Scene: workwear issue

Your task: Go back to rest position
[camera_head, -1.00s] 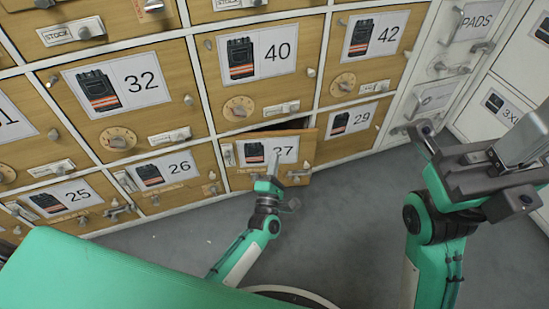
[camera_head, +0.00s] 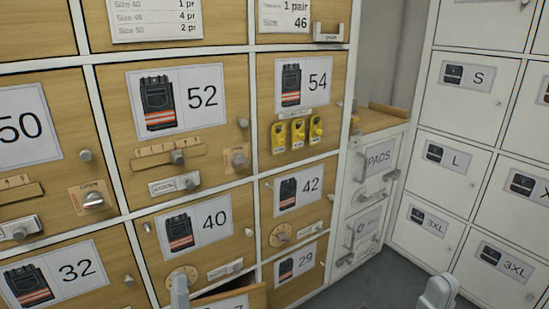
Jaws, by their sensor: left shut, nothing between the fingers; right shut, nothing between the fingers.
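Only a grey tip of my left gripper (camera_head: 180,291) shows at the bottom edge, in front of the locker fronts below door 40. It is shut and empty. A pale grey part of my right gripper (camera_head: 437,292) shows at the bottom right, over the floor. It is shut and empty, and well apart from the lockers. Most of both grippers and the arms are below the picture. The wooden door 27 (camera_head: 237,299) stands ajar at the bottom, with a dark gap behind its top edge. Its lower part is cut off.
Wooden lockers such as door 52 (camera_head: 185,105) and door 40 (camera_head: 205,228) fill the left and middle. Yellow padlocks (camera_head: 298,134) hang on door 54. White lockers (camera_head: 470,85) stand at right. Grey floor (camera_head: 375,285) shows clear at the bottom.

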